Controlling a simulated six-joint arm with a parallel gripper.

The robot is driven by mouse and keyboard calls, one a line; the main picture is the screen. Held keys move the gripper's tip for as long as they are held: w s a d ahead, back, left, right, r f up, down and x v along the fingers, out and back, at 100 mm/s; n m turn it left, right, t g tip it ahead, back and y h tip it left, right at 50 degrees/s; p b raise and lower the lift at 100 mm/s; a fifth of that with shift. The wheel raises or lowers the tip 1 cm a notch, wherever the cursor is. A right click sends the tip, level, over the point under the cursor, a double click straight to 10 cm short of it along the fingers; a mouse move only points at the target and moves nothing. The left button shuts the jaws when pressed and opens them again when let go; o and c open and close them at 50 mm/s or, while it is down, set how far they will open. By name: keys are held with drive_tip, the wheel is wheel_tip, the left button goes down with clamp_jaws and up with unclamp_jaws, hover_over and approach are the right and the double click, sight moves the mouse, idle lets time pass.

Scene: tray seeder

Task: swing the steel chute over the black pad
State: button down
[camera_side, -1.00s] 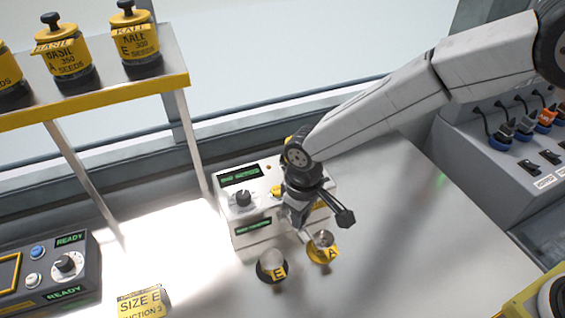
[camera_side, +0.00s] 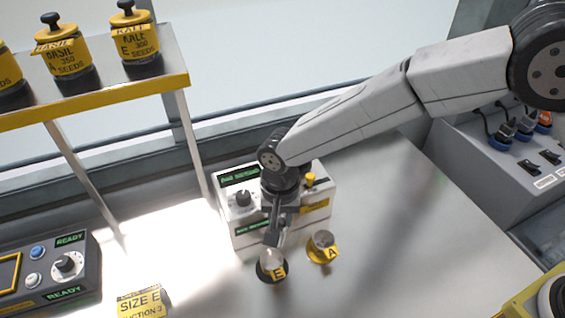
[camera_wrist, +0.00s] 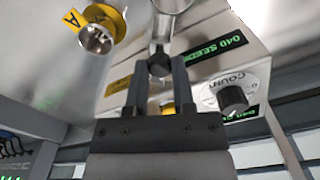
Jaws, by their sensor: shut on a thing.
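My gripper (camera_side: 274,232) is in front of the white counter box, pointing down. In the wrist view its two dark fingers (camera_wrist: 159,70) are shut on a dark knob at the end of the steel chute (camera_wrist: 160,34). In the side view my gripper hides most of the chute; its low end looks to be at or over the cup marked E. The black pad (camera_side: 261,274) carries that steel cup with a yellow E label. To its right a yellow pad (camera_side: 329,257) carries a steel cup marked A, which also shows in the wrist view (camera_wrist: 97,38), clear of the chute.
The white counter box (camera_side: 320,195) with a dial and green displays stands just behind. A shelf (camera_side: 110,105) with yellow seed jars is at the upper left.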

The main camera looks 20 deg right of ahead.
sight(279, 220)
drive_tip(key=shift+w+a+m, duration=0.2)
drive_tip(key=shift+a+m, duration=0.05)
drive_tip(key=shift+m, duration=0.25)
drive_tip(key=shift+c, duration=2.3)
unclamp_jaws()
drive_tip(key=shift+r, duration=3.95)
drive_tip(key=shift+d, duration=0.1)
